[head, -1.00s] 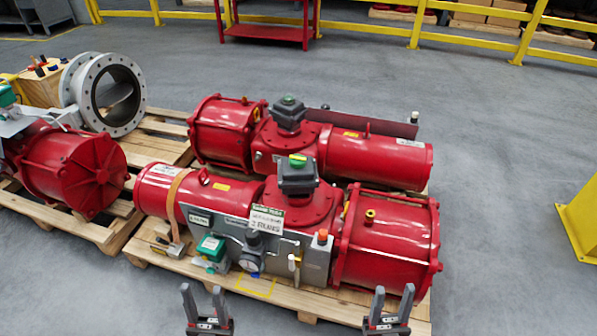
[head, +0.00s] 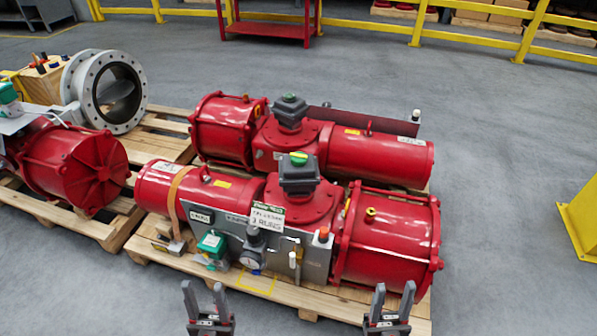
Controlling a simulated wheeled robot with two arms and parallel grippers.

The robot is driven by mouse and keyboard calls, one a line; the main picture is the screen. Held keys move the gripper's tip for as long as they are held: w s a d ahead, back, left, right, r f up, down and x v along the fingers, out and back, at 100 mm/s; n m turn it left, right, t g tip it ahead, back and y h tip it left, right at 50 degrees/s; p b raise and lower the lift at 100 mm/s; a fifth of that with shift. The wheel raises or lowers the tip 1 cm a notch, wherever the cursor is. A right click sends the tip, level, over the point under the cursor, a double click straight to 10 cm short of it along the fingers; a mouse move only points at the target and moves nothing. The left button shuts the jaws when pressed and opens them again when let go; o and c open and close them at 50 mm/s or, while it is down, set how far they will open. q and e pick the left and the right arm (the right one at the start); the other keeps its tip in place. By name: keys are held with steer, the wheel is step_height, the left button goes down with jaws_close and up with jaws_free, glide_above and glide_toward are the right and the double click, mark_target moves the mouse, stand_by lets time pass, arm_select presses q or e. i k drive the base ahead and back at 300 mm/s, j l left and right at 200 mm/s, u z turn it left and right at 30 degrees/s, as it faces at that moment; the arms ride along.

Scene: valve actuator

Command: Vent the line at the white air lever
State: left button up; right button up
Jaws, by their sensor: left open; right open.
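The near red valve actuator (head: 388,247) lies on a wooden pallet (head: 293,297) in the head view. A grey control panel (head: 316,262) runs along its front. A small white lever (head: 293,260) stands upright on this panel, right of the round gauge (head: 249,261). My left gripper (head: 203,291) is open and empty at the bottom, in front of the pallet and left of the lever. My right gripper (head: 394,291) is open and empty at the bottom, right of the lever. Both are apart from the panel.
A green-topped box (head: 212,243), a paper tag (head: 267,218) and an orange-capped fitting (head: 322,234) are near the lever. A second red actuator (head: 375,158) lies behind. A flanged valve (head: 111,92) stands at left. The floor right of the pallet is clear up to a yellow stand (head: 580,220).

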mark_target(293, 265)
steer(key=j+z, duration=0.15)
steer(key=z, duration=0.25)
steer(key=i+j+z, duration=0.1)
steer(key=z, duration=0.3)
steer(key=j+z, duration=0.2)
steer(key=z, duration=0.25)
steer(key=j+z, duration=0.2)
steer(key=z, duration=0.2)
steer(key=j+z, duration=0.1)
steer(key=j, duration=0.3)
steer(key=k+j+z, duration=0.1)
steer(key=j, duration=0.35)
steer(key=k+j+z, duration=0.1)
steer(key=j, duration=0.3)
steer(key=k+j+z, duration=0.15)
steer(key=j, duration=0.25)
steer(key=j+z, duration=0.1)
steer(key=j, duration=0.3)
steer(key=k+j+z, duration=0.1)
steer(key=j, duration=0.25)
steer(key=k+j, duration=0.05)
steer(key=k, duration=0.05)
